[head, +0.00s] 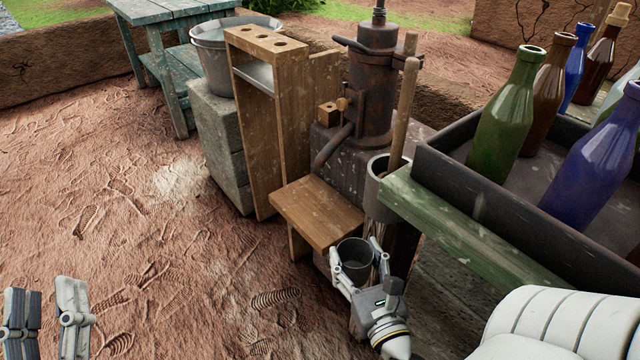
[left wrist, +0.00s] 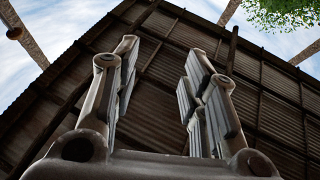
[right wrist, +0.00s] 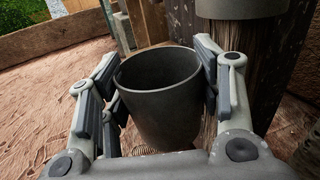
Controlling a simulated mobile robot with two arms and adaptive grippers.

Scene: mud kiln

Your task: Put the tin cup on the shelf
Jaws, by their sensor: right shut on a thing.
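The tin cup (head: 354,253) is dark grey, upright and appears empty. My right gripper (head: 361,262) is shut on it, with one finger on each side; the cup fills the middle of the right wrist view (right wrist: 160,95). It is held beside the front right edge of a low wooden shelf (head: 315,212), whose top is bare. In the head view the cup's rim is close to the shelf edge; I cannot tell whether they touch. My left gripper (head: 48,318) is at the lower left over the ground, open and empty. The left wrist view (left wrist: 160,100) shows its fingers apart, pointing upward.
A tall wooden rack with holes (head: 265,45) and a rusty metal device (head: 372,85) stand behind the shelf. A pot holding a wooden handle (head: 380,195) is close to the right. A dark tray (head: 470,190) holds several bottles. The earth floor at left is clear.

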